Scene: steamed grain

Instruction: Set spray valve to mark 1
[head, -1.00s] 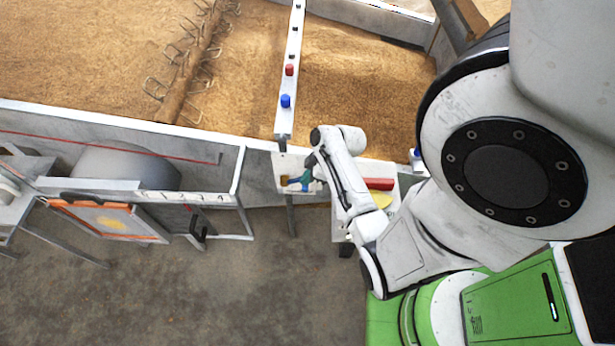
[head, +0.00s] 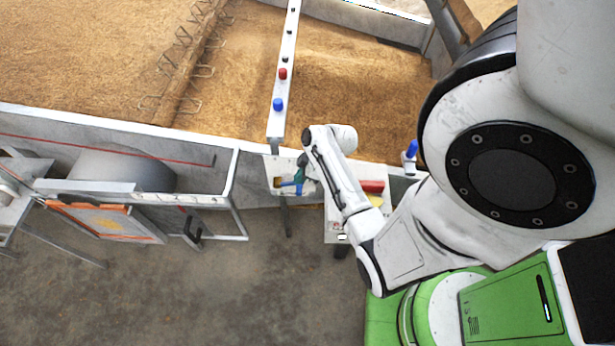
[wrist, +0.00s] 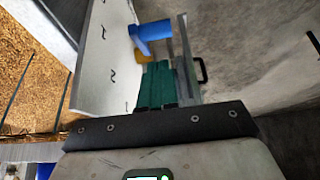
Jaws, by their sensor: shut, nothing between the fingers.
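A blue valve handle (wrist: 152,32) with a yellow part (wrist: 141,56) beside it sits by a pale panel (wrist: 95,62) in the wrist view. In the head view the blue handle (head: 288,184) is small, at the panel (head: 270,165) below the white rail. My gripper (wrist: 158,66) has green fingers, shut and empty, with their tips just below the handle. Whether they touch it I cannot tell. In the head view my gripper (head: 299,176) is close beside the handle. The panel bears small dark marks, too small to read.
A white rail (head: 284,70) with blue and red knobs runs over the grain bed (head: 340,90). A small stand with a red item (head: 372,186) is close right of my gripper. A framed unit (head: 110,216) stands at left. Concrete floor (head: 200,300) is clear in front.

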